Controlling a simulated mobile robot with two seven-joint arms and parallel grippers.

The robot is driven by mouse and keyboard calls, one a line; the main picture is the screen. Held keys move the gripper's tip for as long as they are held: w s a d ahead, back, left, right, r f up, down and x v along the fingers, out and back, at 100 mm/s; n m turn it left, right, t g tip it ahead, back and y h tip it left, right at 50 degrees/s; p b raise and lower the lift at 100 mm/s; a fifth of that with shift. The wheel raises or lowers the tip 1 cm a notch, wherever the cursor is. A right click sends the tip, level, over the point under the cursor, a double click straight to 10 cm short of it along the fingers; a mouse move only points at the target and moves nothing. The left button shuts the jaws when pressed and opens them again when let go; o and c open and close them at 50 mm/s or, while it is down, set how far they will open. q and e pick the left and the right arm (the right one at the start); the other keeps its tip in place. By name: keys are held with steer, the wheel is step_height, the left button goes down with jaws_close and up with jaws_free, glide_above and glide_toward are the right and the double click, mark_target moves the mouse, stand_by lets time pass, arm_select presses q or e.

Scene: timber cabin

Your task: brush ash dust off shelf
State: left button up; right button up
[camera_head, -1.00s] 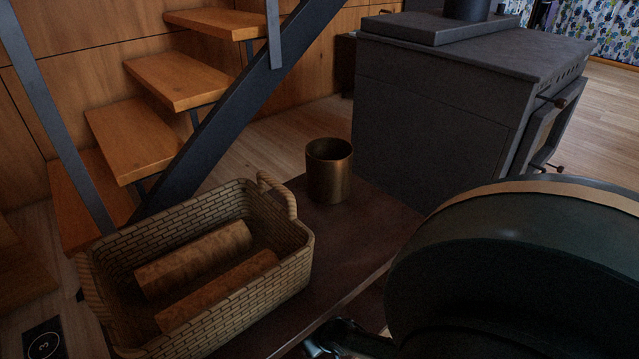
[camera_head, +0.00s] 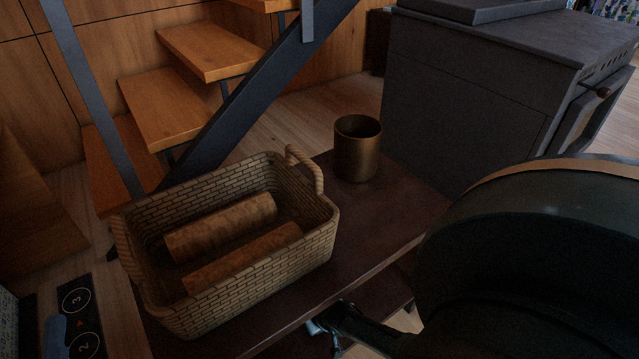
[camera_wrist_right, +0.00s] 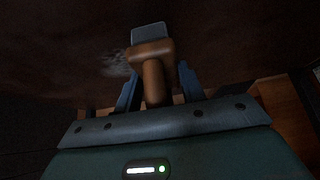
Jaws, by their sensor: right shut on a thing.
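My right gripper (camera_wrist_right: 155,78) is shut on a brush (camera_wrist_right: 152,54) with a brown wooden handle and a greyish head, seen in the right wrist view. The brush points away from the gripper, toward a dark brown surface. A pale grey smudge that looks like ash dust (camera_wrist_right: 115,65) lies on that surface, just left of the brush head. Whether the bristles touch the surface I cannot tell. In the head view the dark brown shelf (camera_head: 385,215) carries a basket and a metal pot. The brush is not recognisable there. My left gripper is not in view.
The woven basket (camera_head: 290,255) holds two logs (camera_head: 222,226). The brass-coloured pot (camera_head: 357,148) stands behind it, near the dark stove (camera_head: 460,90). Wooden stairs (camera_head: 168,108) rise at the back left. My dark arm covers the lower right.

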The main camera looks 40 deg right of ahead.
steer(key=shift+s+d, duration=0.2)
steer(key=shift+d, duration=1.65)
steer(key=shift+s+d, duration=0.15)
steer(key=shift+d, duration=1.55)
steer(key=shift+s+d+b, duration=0.2)
steer(key=shift+d+b, duration=0.55)
steer(key=shift+d, duration=1)
steer(key=shift+w+f+b, duration=0.2)
steer(key=shift+w+b, duration=0.25)
steer(key=shift+w, duration=0.3)
steer(key=shift+a+r, duration=0.15)
steer(key=shift+a, duration=0.05)
steer(key=shift+a+p, duration=0.7)
steer(key=shift+a, duration=0.1)
steer(key=shift+w+a+p, duration=0.1)
steer(key=shift+a+p, duration=0.25)
steer(key=shift+a, duration=0.5)
steer(key=shift+w+a+r+p, duration=0.15)
steer(key=shift+a+p, duration=0.4)
steer(key=shift+a, duration=0.45)
steer(key=shift+w+a+p, duration=0.25)
steer(key=shift+a+p, duration=0.1)
steer(key=shift+a, duration=0.95)
steer(key=shift+a+f, duration=0.2)
steer(key=shift+a, duration=0.85)
